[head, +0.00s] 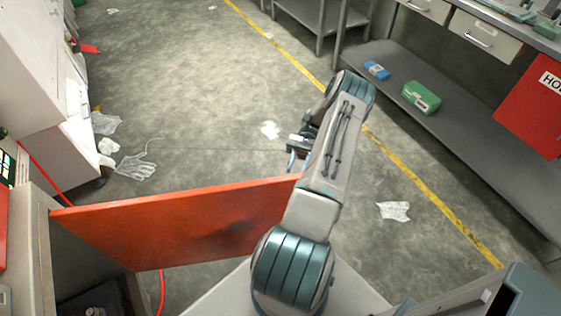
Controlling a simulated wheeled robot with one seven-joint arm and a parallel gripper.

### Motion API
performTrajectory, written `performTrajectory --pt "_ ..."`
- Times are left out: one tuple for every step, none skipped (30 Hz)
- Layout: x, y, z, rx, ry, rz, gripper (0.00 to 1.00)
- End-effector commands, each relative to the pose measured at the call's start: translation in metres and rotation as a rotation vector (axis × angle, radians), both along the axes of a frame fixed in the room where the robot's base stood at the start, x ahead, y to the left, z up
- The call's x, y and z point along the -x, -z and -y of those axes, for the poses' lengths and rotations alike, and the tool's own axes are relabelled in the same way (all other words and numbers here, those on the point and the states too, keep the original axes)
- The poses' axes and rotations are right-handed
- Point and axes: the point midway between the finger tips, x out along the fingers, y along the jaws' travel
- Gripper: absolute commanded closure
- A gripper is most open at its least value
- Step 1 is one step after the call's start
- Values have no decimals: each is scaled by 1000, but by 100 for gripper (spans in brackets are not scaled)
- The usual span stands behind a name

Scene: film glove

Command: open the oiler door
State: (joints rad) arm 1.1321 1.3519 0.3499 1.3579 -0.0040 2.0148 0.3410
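The orange-red door (190,222) stands swung out from the pale cabinet (42,240) at the lower left. Its hinge side is at the left, and its free edge reaches the middle of the view. My gripper (291,158) is at the top of the door's free end, partly hidden behind my arm. Whether it touches the door, and how far its fingers are apart, I cannot tell. The dark inside of the cabinet (85,262) shows behind the door's hinge side, with dark items low down in it.
A grey bench with a low shelf (460,140) runs along the right, holding a green box (421,97) and a blue pack (376,70). A red panel (533,105) hangs there. A clear glove (140,167) and paper scraps (394,210) lie on the floor. The middle floor is mostly free.

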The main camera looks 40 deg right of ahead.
Motion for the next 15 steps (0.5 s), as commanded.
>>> performTrajectory --pt "4 -10 1 0 -7 -2 70" --pt "7 -12 2 0 -9 -2 70" --pt "11 -14 3 -1 -11 -2 70" --pt "13 -15 4 -3 -13 -2 70" --pt "16 -17 5 -2 -14 -1 70" --pt "18 -18 7 -2 -16 0 70" --pt "20 -19 7 -2 -16 0 70" --pt "22 -20 8 -2 -16 0 70" --pt "24 -20 9 -2 -16 0 70" --pt "25 -20 10 -2 -16 0 70" --pt "26 -20 11 -2 -16 0 70" --pt "27 -20 11 -3 -15 1 70" --pt "27 -20 11 -3 -14 1 70" --pt "28 -20 11 -3 -14 1 70" --pt "28 -20 12 -3 -13 1 70"
